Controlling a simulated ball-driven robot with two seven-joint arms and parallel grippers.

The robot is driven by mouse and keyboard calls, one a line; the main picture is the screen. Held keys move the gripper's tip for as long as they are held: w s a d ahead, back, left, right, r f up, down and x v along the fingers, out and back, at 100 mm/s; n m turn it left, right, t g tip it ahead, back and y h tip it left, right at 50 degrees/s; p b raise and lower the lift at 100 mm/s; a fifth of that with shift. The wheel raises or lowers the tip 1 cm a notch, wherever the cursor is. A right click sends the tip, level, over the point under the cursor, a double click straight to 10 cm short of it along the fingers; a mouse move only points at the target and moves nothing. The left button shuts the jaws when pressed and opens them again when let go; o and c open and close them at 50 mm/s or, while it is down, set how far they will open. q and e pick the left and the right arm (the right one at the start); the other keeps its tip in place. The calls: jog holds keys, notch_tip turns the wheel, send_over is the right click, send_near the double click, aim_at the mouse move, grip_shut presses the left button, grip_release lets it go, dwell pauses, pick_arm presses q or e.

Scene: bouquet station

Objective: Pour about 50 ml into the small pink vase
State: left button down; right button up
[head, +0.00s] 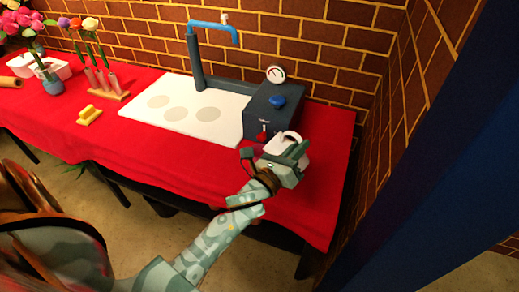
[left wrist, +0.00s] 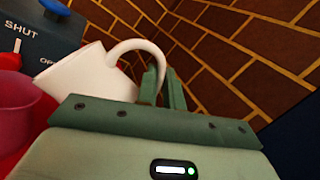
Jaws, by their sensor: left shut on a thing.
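My left gripper (head: 297,150) is shut on the handle of a white jug (head: 277,145) in front of the dark box at the table's right end. In the left wrist view the jug (left wrist: 95,78) stands large with its curved handle between my fingers (left wrist: 162,90). I cannot tell how far the jug is tilted or what is in it. A pink vessel (left wrist: 15,108), likely the small pink vase, shows partly at the left edge of the left wrist view, beside the jug. In the head view I cannot make it out clearly. My right gripper is not in view.
The dark box (head: 262,112) has a blue knob (head: 278,101), a gauge (head: 275,74) and SHUT and OPEN marks. A blue tap (head: 213,30) rises over a white board (head: 180,108). Flowers in a rack (head: 112,92) stand farther left. A brick wall is close behind.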

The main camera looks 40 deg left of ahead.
aim_at(302, 166)
pick_arm(q)
jog(key=shift+a+r+n+y+p, duration=0.3)
jog(key=shift+a+r+n+p, duration=0.5)
jog(key=shift+n, duration=0.4)
dwell(2.1)
jog(key=d+f+m+b, duration=0.1)
jog(key=f+m, duration=0.1)
jog(key=d+f+m+h+b, duration=0.1)
jog(key=b, duration=0.1)
jog(key=shift+d+f+m, duration=0.15)
jog(key=shift+f+m, duration=0.2)
jog(key=shift+m, duration=0.05)
jog(key=shift+d+r+m, duration=0.1)
jog(key=shift+r+m, duration=0.05)
jog(key=shift+m, duration=0.15)
jog(key=shift+w+f+b, duration=0.15)
jog(key=shift+f+b, duration=0.1)
jog(key=shift+b, duration=0.05)
jog(key=shift+s+d+f+m+h+b, duration=0.1)
jog(key=shift+d+f+m+h+b, duration=0.1)
jog(key=shift+f+m+b, duration=0.25)
jog(key=shift+s+d+f+m+h+b, duration=0.15)
jog(key=shift+f+m, duration=0.15)
jog(key=shift+m, duration=0.35)
jog(key=shift+w+d+f+m+g, duration=0.15)
jog(key=shift+m+g, duration=0.15)
